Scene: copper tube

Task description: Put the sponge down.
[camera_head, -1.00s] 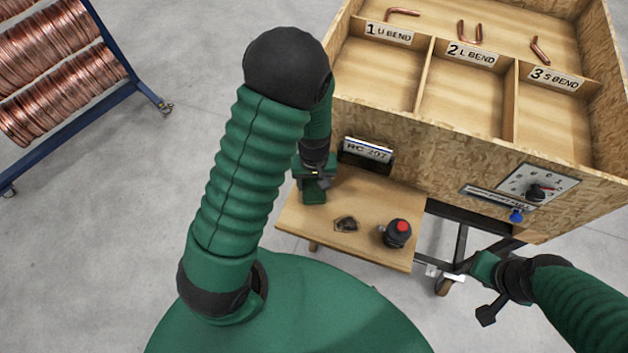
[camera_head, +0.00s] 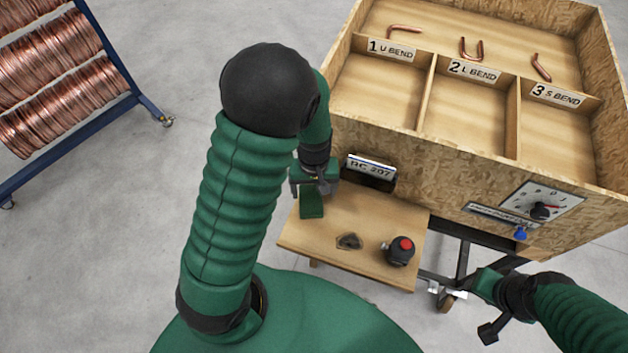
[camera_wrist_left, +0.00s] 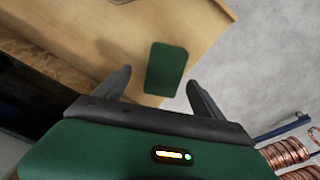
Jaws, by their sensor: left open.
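The sponge (camera_head: 312,204) is a dark green rectangular pad at the left end of the small wooden table (camera_head: 377,222). In the left wrist view the sponge (camera_wrist_left: 166,70) shows just beyond and between the fingertips, over the wood near the table's edge. My left gripper (camera_head: 315,184) is open, right behind the sponge in the head view. In the left wrist view its dark fingers (camera_wrist_left: 158,82) stand apart, with a gap to the sponge on each side. My right gripper (camera_head: 484,306) is low at the right, away from the table; its jaw state is unclear.
A black device with a red button (camera_head: 400,250) and a small dark metal part (camera_head: 349,242) lie on the table. A wooden sorting box (camera_head: 420,118) with labelled bays and copper bends stands behind. A copper coil rack (camera_head: 135,98) is at the left.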

